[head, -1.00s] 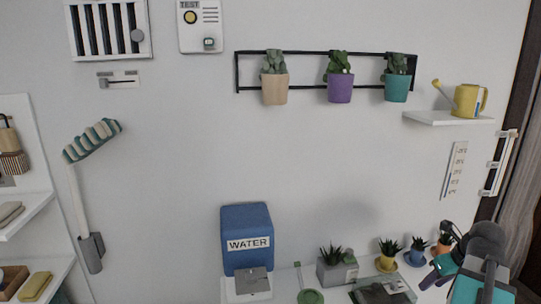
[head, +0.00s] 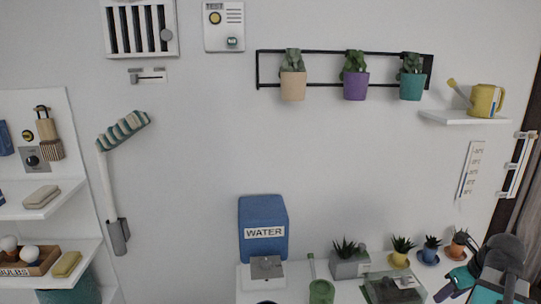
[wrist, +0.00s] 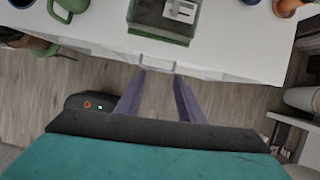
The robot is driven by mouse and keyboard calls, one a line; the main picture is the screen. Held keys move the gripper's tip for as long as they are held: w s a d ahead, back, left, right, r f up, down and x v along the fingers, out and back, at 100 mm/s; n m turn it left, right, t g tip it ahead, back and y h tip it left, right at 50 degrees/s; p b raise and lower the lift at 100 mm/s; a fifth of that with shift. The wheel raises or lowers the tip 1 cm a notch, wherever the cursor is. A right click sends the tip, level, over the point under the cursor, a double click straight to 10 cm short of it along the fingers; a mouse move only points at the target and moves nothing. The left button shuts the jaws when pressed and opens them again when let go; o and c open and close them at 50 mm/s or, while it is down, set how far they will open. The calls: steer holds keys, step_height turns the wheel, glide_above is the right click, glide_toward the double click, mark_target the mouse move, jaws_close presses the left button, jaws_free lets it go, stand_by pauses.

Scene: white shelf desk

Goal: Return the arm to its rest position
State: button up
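My arm shows at the lower right of the head view, with my gripper (head: 455,288) over the right end of the white desk (head: 345,293). In the wrist view, my gripper (wrist: 160,80) has two purple fingers standing apart with nothing between them. Its fingertips lie in front of the desk's front edge (wrist: 200,69), with wooden floor visible below. Only part of my arm is in the head view.
On the desk stand a blue water box (head: 263,225), a green can (head: 321,291), a dark green tray (head: 392,290) and several small potted plants. Shelves (head: 50,207) with brushes and bulbs are at left. A wall shelf (head: 465,118) holds a yellow watering can (head: 486,100).

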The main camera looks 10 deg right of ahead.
steer(key=w+a+f+n+g+y+b, duration=0.1)
steer(key=a+f+n+g, duration=0.1)
steer(key=a+f+n, duration=0.95)
steer(key=a+f+n+g+y+b, duration=0.1)
steer(key=a+f+n+g, duration=0.35)
steer(key=a+f, duration=1.1)
steer(key=s+a+f+n+g, duration=0.1)
steer(key=s+a+f+n, duration=0.3)
steer(key=s+f+n, duration=0.2)
steer(key=s+a+f+n+g+h+b, duration=0.1)
steer(key=s+a+f+n, duration=0.3)
steer(key=f, duration=0.6)
steer(key=s+a+f+n+g+h+b, duration=0.1)
steer(key=s+a+f+n, duration=0.4)
steer(key=s+f+n, duration=0.3)
steer(key=shift+s+f+n, duration=0.35)
steer(key=shift+s+n, duration=0.25)
steer(key=shift+s, duration=0.6)
